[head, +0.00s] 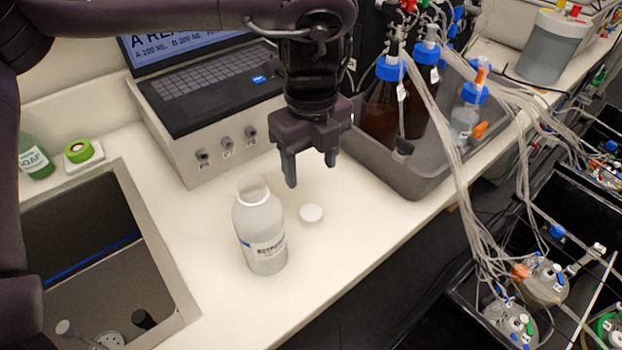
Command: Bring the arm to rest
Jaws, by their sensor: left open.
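My left gripper (311,170) hangs from my left arm, which reaches in from the left across the top of the head view. Its two fingers point down and are apart, with nothing between them. It is above the bench, over and behind a white cap (311,214) that lies on the bench top. A white bottle (259,228) with a printed label stands upright and uncapped to the left of the cap. The gripper appears apart from both. My right gripper is not in view.
A laptop (205,85) sits on a grey box behind the gripper. A grey tray (432,180) holds brown bottles with blue caps and tubing at the right. A sink (165,262) opens at the left. The front of the bench (345,255) is clear. Vessels with tubes stand lower right.

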